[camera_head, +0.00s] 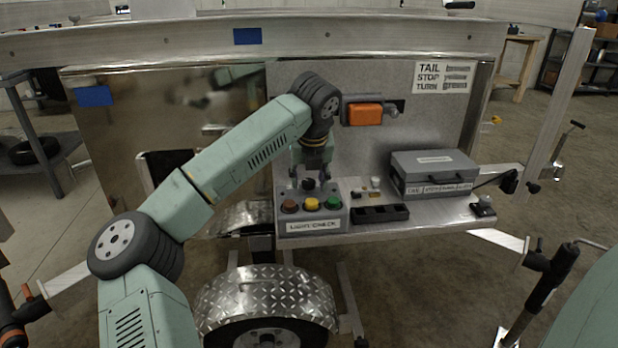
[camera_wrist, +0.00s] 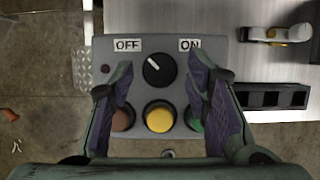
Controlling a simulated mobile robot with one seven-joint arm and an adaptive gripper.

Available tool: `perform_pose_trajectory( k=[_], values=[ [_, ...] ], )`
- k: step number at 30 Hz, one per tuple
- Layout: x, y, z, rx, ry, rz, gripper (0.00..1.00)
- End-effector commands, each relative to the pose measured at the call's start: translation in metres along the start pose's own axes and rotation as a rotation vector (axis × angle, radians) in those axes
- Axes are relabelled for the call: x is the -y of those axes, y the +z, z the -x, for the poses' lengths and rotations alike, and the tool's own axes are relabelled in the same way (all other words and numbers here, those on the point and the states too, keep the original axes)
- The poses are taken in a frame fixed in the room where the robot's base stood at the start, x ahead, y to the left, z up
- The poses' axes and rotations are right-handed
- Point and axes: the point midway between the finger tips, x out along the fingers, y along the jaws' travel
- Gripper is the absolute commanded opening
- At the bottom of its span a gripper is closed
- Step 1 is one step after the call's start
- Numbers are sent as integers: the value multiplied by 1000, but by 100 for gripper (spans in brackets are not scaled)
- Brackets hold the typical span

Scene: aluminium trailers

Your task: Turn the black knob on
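The black knob (camera_wrist: 159,70) sits on the grey control box (camera_wrist: 222,50) in the wrist view, between the OFF label (camera_wrist: 127,45) and the ON label (camera_wrist: 189,45). Its white mark points to the upper left, toward OFF. My gripper (camera_wrist: 163,78) is open, with one finger on each side of the knob and a gap on both sides. In the head view my gripper (camera_head: 309,185) hangs over the back of the control box (camera_head: 312,226) and mostly hides the knob.
Red (camera_head: 290,206), yellow (camera_head: 311,204) and green (camera_head: 332,202) buttons line the box's front. A black tray (camera_head: 380,214), small loose parts and a grey case (camera_head: 433,172) stand to the right on the metal shelf. A panel with an orange lamp (camera_head: 365,114) rises behind.

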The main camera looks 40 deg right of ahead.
Motion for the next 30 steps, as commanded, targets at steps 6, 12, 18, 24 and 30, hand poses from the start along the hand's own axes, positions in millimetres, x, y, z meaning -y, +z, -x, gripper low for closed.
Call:
perform_pose_trajectory(
  k=[6, 12, 18, 24, 30],
  values=[
    [0, 0, 0, 0, 0, 0, 27],
    [0, 0, 0, 0, 0, 0, 13],
    [0, 0, 0, 0, -1, 0, 0],
    [0, 0, 0, 0, -4, -8, 0],
    [-2, 1, 1, 1, -27, -66, 0]
  ],
)
